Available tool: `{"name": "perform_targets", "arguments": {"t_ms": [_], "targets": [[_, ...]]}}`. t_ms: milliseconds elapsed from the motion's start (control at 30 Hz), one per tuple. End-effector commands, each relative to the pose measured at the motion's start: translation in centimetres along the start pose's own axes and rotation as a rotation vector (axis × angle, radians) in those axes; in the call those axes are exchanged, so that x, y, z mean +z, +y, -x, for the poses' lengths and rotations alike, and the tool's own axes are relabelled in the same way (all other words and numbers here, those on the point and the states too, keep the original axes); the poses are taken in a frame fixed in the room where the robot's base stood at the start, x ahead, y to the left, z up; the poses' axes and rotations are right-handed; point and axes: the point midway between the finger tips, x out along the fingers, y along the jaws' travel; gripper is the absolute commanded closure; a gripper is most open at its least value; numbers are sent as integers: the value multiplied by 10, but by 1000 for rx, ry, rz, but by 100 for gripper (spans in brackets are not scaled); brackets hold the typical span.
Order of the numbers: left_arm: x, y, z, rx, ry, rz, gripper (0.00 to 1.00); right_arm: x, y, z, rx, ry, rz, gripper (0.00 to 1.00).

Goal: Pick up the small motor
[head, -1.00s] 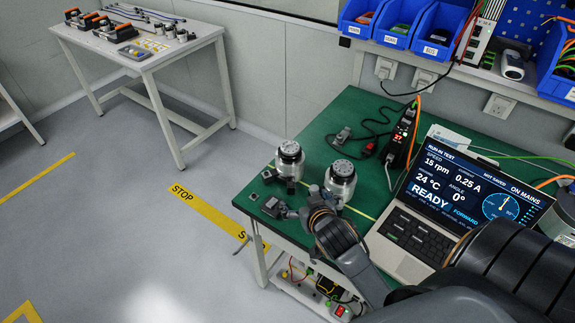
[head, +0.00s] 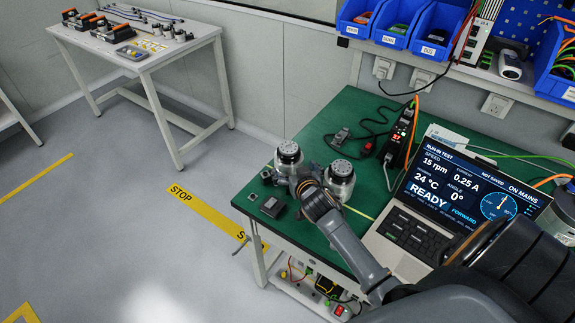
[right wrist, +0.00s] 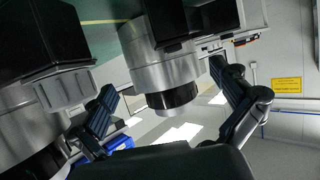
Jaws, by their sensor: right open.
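Another silver body (right wrist: 25,125) is close beside the left finger. My left gripper is out of view.
A laptop (head: 408,232) stands right of the motors under my arm. A small dark block (head: 272,207) lies at the bench's near left edge. Cables and a black power strip (head: 398,136) lie behind. Blue bins (head: 435,30) sit on a shelf above.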

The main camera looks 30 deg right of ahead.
Motion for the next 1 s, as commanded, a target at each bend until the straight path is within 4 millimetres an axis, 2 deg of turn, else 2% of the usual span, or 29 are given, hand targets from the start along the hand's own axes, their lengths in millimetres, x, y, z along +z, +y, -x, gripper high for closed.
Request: {"name": "perform_targets", "arguments": {"t_ms": [300,667,1000], "targets": [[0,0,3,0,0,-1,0,0,-4,-39,0,0,0,0],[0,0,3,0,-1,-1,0,0,-4,-44,-1,1,0,2],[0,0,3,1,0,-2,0,0,-4,-44,-1,0,-1,71]]}}
